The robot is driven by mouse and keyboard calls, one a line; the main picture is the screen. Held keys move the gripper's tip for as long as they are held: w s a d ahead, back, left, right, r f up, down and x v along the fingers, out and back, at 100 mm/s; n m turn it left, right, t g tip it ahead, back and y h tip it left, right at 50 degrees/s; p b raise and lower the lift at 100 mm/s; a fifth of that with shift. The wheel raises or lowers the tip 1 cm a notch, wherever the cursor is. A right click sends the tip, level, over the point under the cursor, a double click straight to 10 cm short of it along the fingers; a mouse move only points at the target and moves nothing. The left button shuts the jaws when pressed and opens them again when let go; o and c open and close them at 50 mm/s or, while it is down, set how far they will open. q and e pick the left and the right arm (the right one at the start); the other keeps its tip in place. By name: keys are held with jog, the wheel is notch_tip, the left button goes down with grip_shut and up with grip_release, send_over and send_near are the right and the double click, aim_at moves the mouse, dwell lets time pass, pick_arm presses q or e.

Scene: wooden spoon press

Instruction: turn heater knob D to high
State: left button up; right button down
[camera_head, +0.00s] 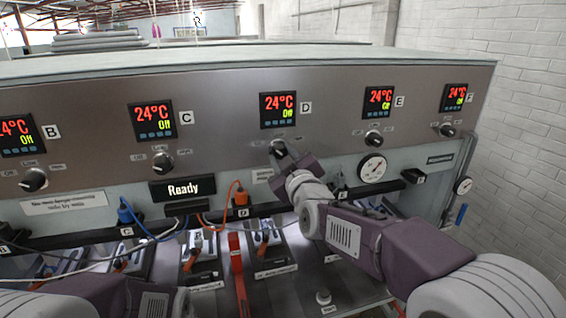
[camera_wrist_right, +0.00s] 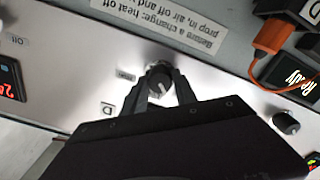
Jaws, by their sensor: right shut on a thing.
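Heater knob D is a round dark knob with a pale pointer mark, seen between my fingers in the right wrist view (camera_wrist_right: 159,83). My right gripper (camera_head: 282,152) is on it below display D (camera_head: 278,110), and is shut on it. In the right wrist view the gripper's two fingers (camera_wrist_right: 160,90) stand on either side of the knob. Display D reads 24°C and Off. In the head view the gripper mostly hides the knob. Part of my left arm shows at the lower left, but its gripper fingers are not seen.
Knob C (camera_head: 163,161) is left of knob D and knob E (camera_head: 374,139) is right. A pressure gauge (camera_head: 372,168) sits right of my gripper. An orange plug (camera_head: 241,197) and blue plug (camera_head: 126,213) with cables are below the panel. A "Ready" display (camera_head: 183,189) is at left.

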jog(key=m+b, duration=0.3)
jog(key=m, duration=0.1)
jog(key=shift+f+m, duration=0.15)
jog(key=shift+m, duration=0.15)
jog(key=m+b, duration=0.2)
jog(key=m, duration=0.3)
jog(key=shift+m+b, duration=0.3)
jog(key=m+b, duration=0.1)
jog(key=m, duration=0.4)
jog(key=shift+a+b, duration=0.1)
jog(key=shift+b, duration=0.2)
jog(key=m+b, duration=0.1)
jog(key=m, duration=0.5)
jog(key=c, duration=1)
grip_release()
